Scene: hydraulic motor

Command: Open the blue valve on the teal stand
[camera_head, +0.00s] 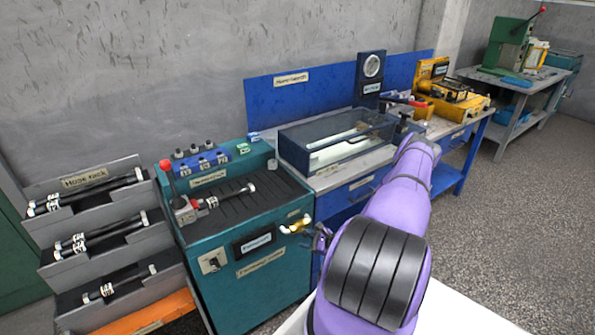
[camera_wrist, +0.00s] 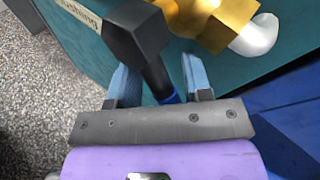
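The teal stand (camera_head: 270,290) stands left of centre in the head view, and its teal face (camera_wrist: 285,75) fills the top of the wrist view. A brass fitting (camera_head: 297,226) with a white end sticks out of its right front; it also shows in the wrist view (camera_wrist: 215,22). A black block on a dark stem (camera_wrist: 140,35), blue at its lower end (camera_wrist: 171,98), lies between my fingers; it looks like the valve's lever. My gripper (camera_wrist: 157,63) is open around it, with gaps visible at the stem. My gripper (camera_head: 320,238) is small and dark in the head view.
A grey hose rack (camera_head: 100,230) is on the left. A blue workbench (camera_head: 345,195) with a clear-topped box (camera_head: 335,140) adjoins on the right. Open floor (camera_head: 510,215) lies to the right.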

